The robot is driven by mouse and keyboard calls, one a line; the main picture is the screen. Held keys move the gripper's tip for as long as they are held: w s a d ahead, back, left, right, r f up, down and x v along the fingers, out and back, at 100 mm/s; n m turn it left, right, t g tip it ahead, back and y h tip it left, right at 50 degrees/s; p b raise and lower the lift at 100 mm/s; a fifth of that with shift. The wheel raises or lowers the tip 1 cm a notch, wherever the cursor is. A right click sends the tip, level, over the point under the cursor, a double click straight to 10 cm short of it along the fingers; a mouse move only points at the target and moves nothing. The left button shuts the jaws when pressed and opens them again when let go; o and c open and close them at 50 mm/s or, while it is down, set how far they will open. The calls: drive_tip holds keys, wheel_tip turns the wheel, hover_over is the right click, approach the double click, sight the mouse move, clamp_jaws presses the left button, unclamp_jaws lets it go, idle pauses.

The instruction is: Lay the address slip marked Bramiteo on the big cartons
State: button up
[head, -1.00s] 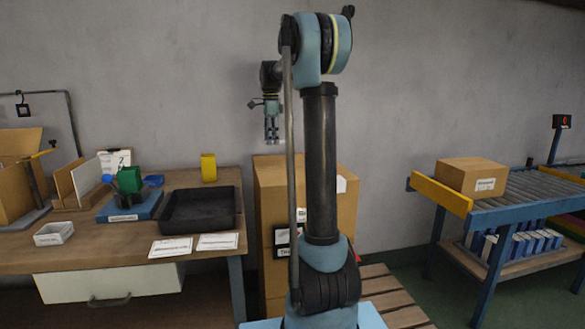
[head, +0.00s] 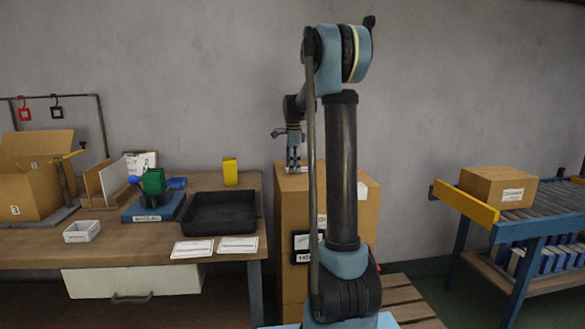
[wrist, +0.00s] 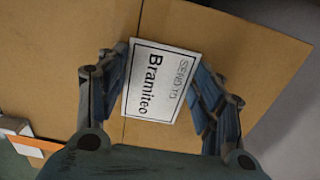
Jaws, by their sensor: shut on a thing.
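The address slip (wrist: 160,82), white with a dark border and reading "SEND TO Bramiteo", shows in the wrist view between the two fingers. My gripper (wrist: 163,76) is shut on it by its edges. In the head view my gripper (head: 293,168) points down just over the top of the big cartons (head: 295,205), stacked on a pallet. The brown carton top (wrist: 75,50) with its seam fills most of the wrist view behind the slip. I cannot tell whether the slip touches it. My arm hides part of the stack in the head view.
On the left bench lie a black tray (head: 221,213), two white slips (head: 192,249), a small white box (head: 82,231) and a yellow block (head: 230,172). A carton (head: 497,187) sits on the roller conveyor (head: 545,200) at the right.

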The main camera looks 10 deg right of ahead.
drive_tip(key=shift+f, duration=0.1)
drive_tip(key=o, duration=0.7)
drive_tip(key=shift+o, duration=0.2)
wheel_tip(320, 180, up, 12)
drive_tip(key=s+d+f+n+t, duration=0.1)
drive_tip(key=s+f+n, duration=0.35)
drive_tip(key=s, duration=0.75)
drive_tip(key=s+d+f+n, duration=0.1)
drive_tip(key=s+f+n, duration=0.3)
drive_tip(key=s, duration=0.9)
drive_tip(key=s+f+n+t, duration=0.1)
drive_tip(key=s+f+n, duration=0.8)
drive_tip(key=s+f, duration=0.9)
drive_tip(key=shift+s+d+f+n, duration=0.15)
drive_tip(key=shift+s+f+n, duration=0.25)
drive_tip(key=shift+s, duration=0.3)
